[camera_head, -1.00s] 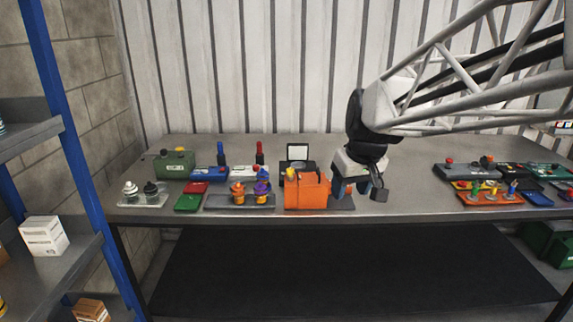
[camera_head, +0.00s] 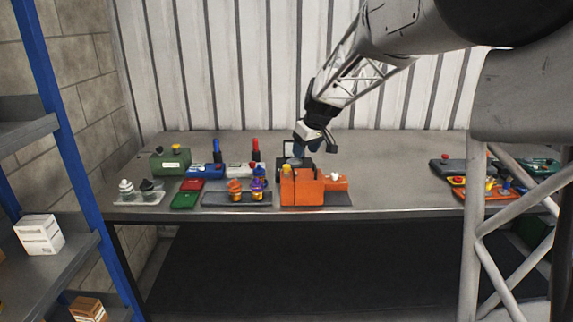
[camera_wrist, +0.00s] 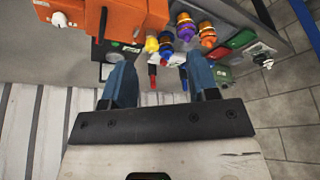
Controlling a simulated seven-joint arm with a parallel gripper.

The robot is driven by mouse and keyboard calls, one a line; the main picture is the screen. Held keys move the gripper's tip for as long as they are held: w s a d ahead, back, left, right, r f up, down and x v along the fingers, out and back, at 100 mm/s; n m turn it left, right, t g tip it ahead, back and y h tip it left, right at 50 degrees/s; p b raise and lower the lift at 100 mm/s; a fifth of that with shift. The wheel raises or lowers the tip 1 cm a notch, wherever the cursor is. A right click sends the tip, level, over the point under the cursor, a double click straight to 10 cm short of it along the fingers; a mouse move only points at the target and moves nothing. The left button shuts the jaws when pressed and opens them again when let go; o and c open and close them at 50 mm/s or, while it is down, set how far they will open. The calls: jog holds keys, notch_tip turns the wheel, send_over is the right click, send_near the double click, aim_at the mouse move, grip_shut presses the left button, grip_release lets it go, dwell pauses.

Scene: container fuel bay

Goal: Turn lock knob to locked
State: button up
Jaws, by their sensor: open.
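My gripper (camera_head: 298,157) is open, just behind the tall orange box (camera_head: 302,188) in the head view. In the wrist view, the blue fingers of my gripper (camera_wrist: 161,80) stand apart with nothing gripped between them. The tall orange box has a yellow knob (camera_head: 286,169) at its left; this knob also shows in the wrist view (camera_wrist: 151,44). A lower orange box (camera_head: 337,184) to its right has a white knob (camera_head: 335,176), also visible in the wrist view (camera_wrist: 60,19). I cannot tell which knob is the lock knob, or its setting.
A black device (camera_head: 306,162) with an upright lid is partly hidden by my gripper. Left are orange and purple knobs on a grey plate (camera_head: 218,199), a green box (camera_head: 170,162) and several small devices.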

jog(key=n, duration=0.1)
send_near(287, 166)
jog(key=f, duration=0.1)
jog(key=shift+w+f+y, duration=0.2)
jog(key=shift+w+y, duration=0.1)
jog(key=shift+x, duration=3.9)
jog(key=shift+c, duration=0.3)
jog(key=c, duration=0.9)
jog(key=shift+o, duration=0.2)
